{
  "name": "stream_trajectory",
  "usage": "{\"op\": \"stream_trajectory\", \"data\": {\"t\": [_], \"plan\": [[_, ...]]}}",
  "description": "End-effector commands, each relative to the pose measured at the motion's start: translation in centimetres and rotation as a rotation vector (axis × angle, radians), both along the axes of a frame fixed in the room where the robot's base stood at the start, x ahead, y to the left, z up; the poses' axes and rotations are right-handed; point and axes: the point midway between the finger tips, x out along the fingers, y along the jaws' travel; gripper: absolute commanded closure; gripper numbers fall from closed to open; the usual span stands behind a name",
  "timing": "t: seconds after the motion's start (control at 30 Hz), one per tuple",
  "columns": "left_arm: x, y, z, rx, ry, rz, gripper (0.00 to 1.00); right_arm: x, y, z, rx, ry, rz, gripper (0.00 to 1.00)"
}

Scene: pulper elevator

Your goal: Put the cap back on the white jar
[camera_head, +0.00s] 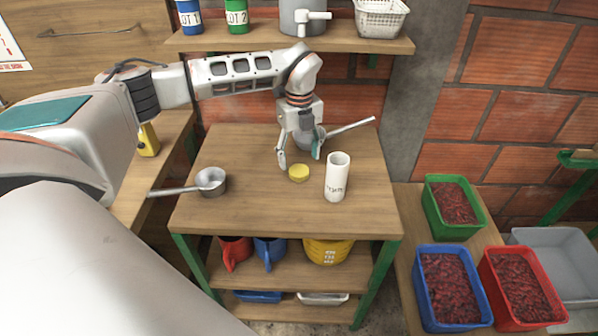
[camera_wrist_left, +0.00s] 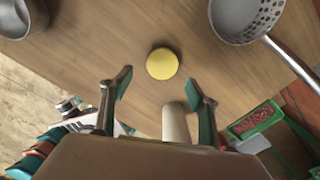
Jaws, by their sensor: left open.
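The white jar (camera_head: 337,178) stands upright on the wooden table, with its open top facing up and dark lettering on its side. It also shows in the left wrist view (camera_wrist_left: 174,122), beyond the gap between my fingers. The yellow cap (camera_head: 299,173) lies flat on the table just left of the jar; in the left wrist view the cap (camera_wrist_left: 162,64) lies ahead of the fingertips. My left gripper (camera_head: 300,161) is open and empty, pointing down just above and behind the cap, apart from it. My right gripper is not in view.
A small saucepan (camera_head: 211,181) sits at the table's left. A strainer (camera_wrist_left: 237,18) lies behind my left gripper, its handle (camera_head: 350,127) reaching right. Crates of red fruit, green (camera_head: 455,203), blue (camera_head: 450,288) and red (camera_head: 522,285), stand to the right. The table's front is clear.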

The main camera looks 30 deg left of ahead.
Motion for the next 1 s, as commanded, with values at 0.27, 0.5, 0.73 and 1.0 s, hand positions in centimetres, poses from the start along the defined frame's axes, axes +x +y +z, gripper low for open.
{"op": "stream_trajectory", "data": {"t": [0.27,0.5,0.73,1.0], "plan": [[0.0,0.0,-0.4,0.000,0.000,0.000,0.40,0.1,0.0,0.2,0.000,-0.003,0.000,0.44],[0.4,0.3,-3.5,0.000,0.004,0.001,0.40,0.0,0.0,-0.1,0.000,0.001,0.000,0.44],[0.5,0.2,-5.2,-0.001,-0.001,0.000,0.40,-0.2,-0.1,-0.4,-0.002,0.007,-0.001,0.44],[0.5,0.2,-5.1,0.000,-0.001,0.000,0.42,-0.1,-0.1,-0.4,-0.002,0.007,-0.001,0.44]]}}
